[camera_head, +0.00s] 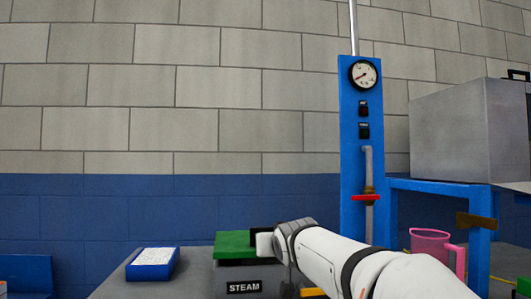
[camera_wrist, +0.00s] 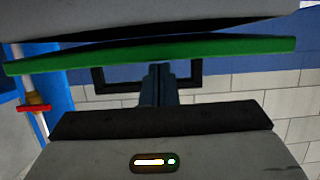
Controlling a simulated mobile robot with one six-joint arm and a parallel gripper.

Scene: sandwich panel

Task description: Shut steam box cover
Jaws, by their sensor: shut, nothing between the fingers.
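The grey steam box (camera_head: 255,275), labelled STEAM, stands on the bench at lower centre. Its green cover (camera_head: 232,247) lies across the top, close to level. In the wrist view, which looks upside down, the green cover (camera_wrist: 220,47) crosses the picture beside the grey box (camera_wrist: 120,20). A dark wedge runs between them; I cannot tell whether the cover is fully seated. A black frame-like handle (camera_wrist: 186,78) stands on the cover. My gripper (camera_wrist: 158,68) is shut and empty, its fingertips in front of the handle, close to the cover. Contact is unclear.
A blue tray with a white sheet (camera_head: 153,257) lies left of the box. A blue panel (camera_head: 353,130) with a gauge and red valve lever (camera_head: 366,197) stands behind right. A pink jug (camera_head: 430,240) and a large grey box (camera_head: 450,130) on a blue stand are farther right.

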